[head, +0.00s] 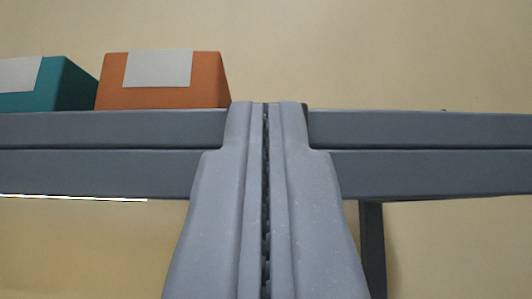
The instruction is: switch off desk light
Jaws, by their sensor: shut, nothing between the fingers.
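My gripper (267,108) is shut and empty in the middle of the view. Its fingertips overlap a grey horizontal rack beam or shelf edge (420,150) in the picture; I cannot tell whether they touch it. A thin bright white strip (75,197) runs along the lower edge of this beam at the left. It may be part of a light, but I cannot tell. No clear lamp body or switch shows. My gripper hides the middle of the beam.
An orange box (165,90) with a pale label (158,69) stands on the rack, left of my fingertips. A teal box (60,88) with a pale label stands farther left. A dark post (373,250) drops below the beam at right. The beam's top right looks clear.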

